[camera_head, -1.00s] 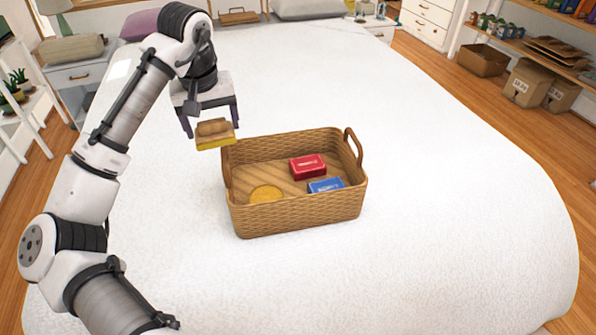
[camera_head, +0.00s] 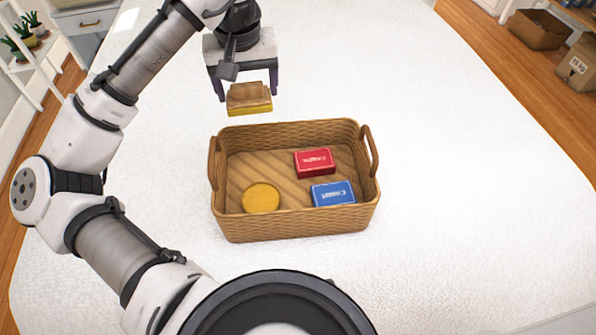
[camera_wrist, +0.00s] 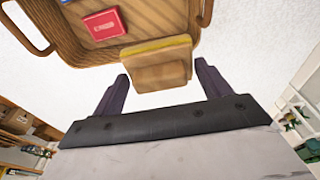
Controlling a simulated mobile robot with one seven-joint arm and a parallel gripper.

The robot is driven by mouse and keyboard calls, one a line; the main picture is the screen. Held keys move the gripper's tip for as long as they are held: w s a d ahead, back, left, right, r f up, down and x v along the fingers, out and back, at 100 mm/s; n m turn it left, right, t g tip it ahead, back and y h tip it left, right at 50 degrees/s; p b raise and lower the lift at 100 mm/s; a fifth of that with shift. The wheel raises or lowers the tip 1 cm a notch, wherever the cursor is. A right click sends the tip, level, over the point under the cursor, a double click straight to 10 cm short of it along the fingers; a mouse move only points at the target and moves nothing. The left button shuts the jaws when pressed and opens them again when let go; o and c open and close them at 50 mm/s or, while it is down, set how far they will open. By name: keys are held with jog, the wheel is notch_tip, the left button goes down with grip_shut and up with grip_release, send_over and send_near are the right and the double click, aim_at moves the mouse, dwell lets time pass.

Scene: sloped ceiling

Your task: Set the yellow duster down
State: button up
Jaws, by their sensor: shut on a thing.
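The yellow duster (camera_head: 249,104) is a wooden block with a shaped grip on top and a yellow layer underneath. My gripper (camera_head: 248,91) is shut on it and holds it level, pointing down, just beyond the basket's far rim, left of centre. In the wrist view the duster (camera_wrist: 160,72) sits between the two dark fingers (camera_wrist: 160,80) and overlaps the basket's edge in the picture. The duster's exact height above the bed is hard to tell.
Inside the basket are a red box (camera_head: 315,162), a blue box (camera_head: 333,194) and a round yellow disc (camera_head: 261,198). The basket's back left part is bare.

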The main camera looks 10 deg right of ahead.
notch_tip(320, 180, down, 20)
jog(key=shift+b, duration=0.3)
jog(key=shift+f, duration=0.1)
jog(key=o, duration=1)
notch_tip(320, 180, up, 12)
jog(key=s, duration=0.2)
dwell(0.4)
